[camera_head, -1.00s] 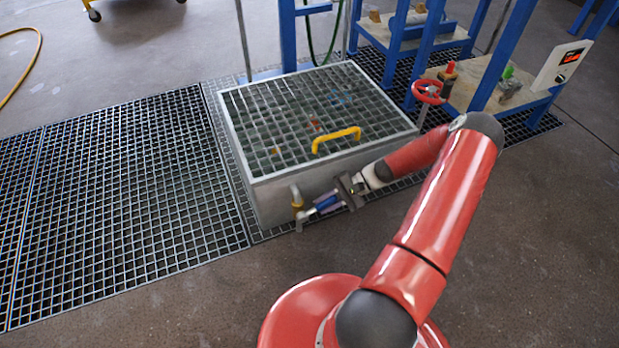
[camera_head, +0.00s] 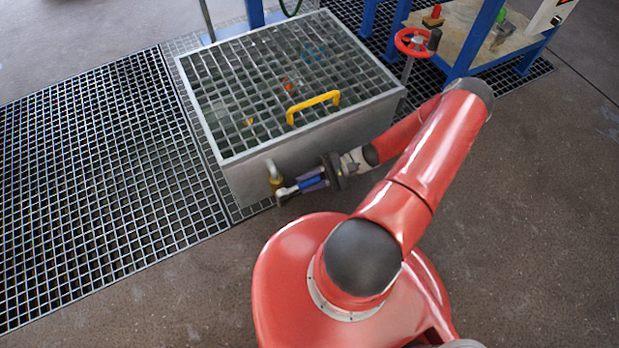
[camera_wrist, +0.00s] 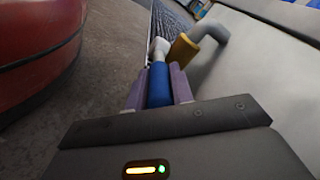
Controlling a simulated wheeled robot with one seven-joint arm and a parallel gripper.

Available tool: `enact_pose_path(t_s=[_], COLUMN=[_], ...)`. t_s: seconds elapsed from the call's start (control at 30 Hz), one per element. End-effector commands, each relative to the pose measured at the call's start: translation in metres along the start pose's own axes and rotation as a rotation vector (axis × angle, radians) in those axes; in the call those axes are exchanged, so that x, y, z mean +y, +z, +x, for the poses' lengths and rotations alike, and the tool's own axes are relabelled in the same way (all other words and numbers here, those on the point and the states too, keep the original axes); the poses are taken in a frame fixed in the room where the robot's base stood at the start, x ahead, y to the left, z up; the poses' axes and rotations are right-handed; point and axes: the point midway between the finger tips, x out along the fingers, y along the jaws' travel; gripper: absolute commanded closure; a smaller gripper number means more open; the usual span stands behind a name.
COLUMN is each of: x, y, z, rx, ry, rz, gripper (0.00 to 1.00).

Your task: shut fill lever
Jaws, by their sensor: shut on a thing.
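The fill lever has a blue grip (camera_head: 311,183) and a pale metal end. It sits low at the front wall of the grey tank (camera_head: 370,122), beside a brass-coloured valve body (camera_head: 276,181) under a bent grey pipe (camera_head: 271,166). My gripper (camera_head: 303,185) is shut on the blue grip. In the wrist view the blue grip (camera_wrist: 159,87) lies between my two purple-grey fingers, its pale end reaching forward next to the brass body (camera_wrist: 183,48). The lever's joint with the valve is partly hidden.
A grating lid with a yellow handle (camera_head: 313,106) covers the tank. A red handwheel (camera_head: 415,42) and a blue-framed bench (camera_head: 470,40) stand at the upper right. Floor grating (camera_head: 100,180) extends left. The concrete floor at the lower left and right is clear.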

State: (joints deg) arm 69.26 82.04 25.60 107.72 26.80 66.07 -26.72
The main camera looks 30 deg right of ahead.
Motion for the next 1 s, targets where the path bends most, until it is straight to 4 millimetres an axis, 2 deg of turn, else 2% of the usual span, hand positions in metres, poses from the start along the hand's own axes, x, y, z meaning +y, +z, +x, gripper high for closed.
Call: enact_pose_path(t_s=[0.17, 0.2, 0.37, 0.67, 0.77, 1.0], x=[0.000, 0.000, 0.000, 0.001, 0.000, 0.001], y=[-0.002, -0.002, -0.002, -0.001, -0.002, -0.002], z=[0.000, 0.000, 0.000, -0.002, -0.012, -0.053], rx=[0.004, 0.004, 0.003, 0.004, 0.006, 0.006], ry=[-0.006, -0.006, -0.004, -0.002, -0.002, -0.002], rz=[0.006, 0.007, 0.006, 0.004, 0.003, 0.003], gripper=[1.00, 0.74, 0.55, 0.55, 0.55, 0.55])
